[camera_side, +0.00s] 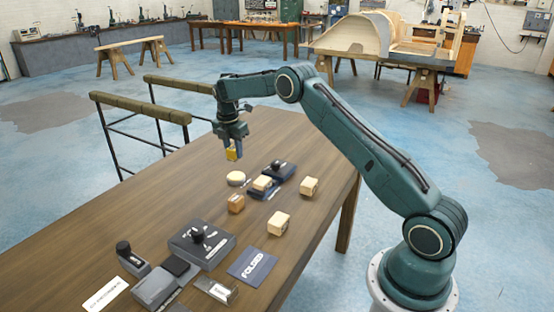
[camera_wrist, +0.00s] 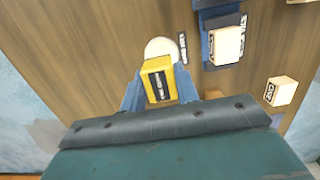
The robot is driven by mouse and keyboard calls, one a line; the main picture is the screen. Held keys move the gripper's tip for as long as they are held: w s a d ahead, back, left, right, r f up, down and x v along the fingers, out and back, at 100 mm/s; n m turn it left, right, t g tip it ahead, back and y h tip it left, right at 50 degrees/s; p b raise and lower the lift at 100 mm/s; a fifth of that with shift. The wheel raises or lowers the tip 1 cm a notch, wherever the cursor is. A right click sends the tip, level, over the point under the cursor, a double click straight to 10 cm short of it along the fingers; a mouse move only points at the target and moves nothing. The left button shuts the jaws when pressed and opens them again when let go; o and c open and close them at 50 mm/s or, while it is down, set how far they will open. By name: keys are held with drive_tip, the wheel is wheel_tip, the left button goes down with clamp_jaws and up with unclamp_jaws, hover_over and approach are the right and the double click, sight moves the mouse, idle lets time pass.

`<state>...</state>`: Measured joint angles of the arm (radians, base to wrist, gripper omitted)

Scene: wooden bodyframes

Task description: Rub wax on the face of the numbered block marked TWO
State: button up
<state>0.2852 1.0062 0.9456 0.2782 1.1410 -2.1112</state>
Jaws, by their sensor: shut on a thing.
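My gripper (camera_side: 233,147) is shut on a small yellow block (camera_side: 233,155) and holds it above the table. In the wrist view the yellow block (camera_wrist: 152,66) sits between my fingers (camera_wrist: 158,92), with a dark label on its face. A pale wooden block (camera_wrist: 226,45) rests on a blue holder (camera_wrist: 206,22); the same block (camera_side: 262,183) shows in the side view, right of my gripper. Another pale block (camera_wrist: 281,90) with a dark label lies to its right. Further pale blocks (camera_side: 310,186) (camera_side: 279,222) stand on the table. I cannot read which is marked TWO.
A round pale disc (camera_side: 236,178) lies just below my gripper. A browner block (camera_side: 236,203) is in front of it. The table's left part is clear.

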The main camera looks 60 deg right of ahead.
sight(236, 175)
drive_tip(key=shift+f, duration=2.85)
drive_tip(key=shift+f, duration=0.55)
drive_tip(key=shift+r, duration=3.55)
drive_tip(key=shift+a, duration=0.1)
drive_tip(key=shift+s+a+r+m, duration=0.1)
drive_tip(key=shift+a+r+m, duration=0.15)
drive_tip(key=shift+a, duration=0.15)
drive_tip(key=shift+s+a+r+m, duration=0.15)
drive_tip(key=shift+a+m, duration=0.1)
drive_tip(key=shift+a, duration=0.15)
drive_tip(key=s+a+r+m, duration=0.4)
drive_tip(key=s+a+m, duration=0.2)
drive_tip(key=a, duration=0.4)
drive_tip(key=s+a+r+m+g+y, duration=0.1)
drive_tip(key=s+a+r+m, duration=0.3)
drive_tip(key=a, duration=0.5)
drive_tip(key=shift+s+a+r+m, duration=0.2)
drive_tip(key=shift+s+a+m, duration=0.2)
drive_tip(key=shift+s+m, duration=1.1)
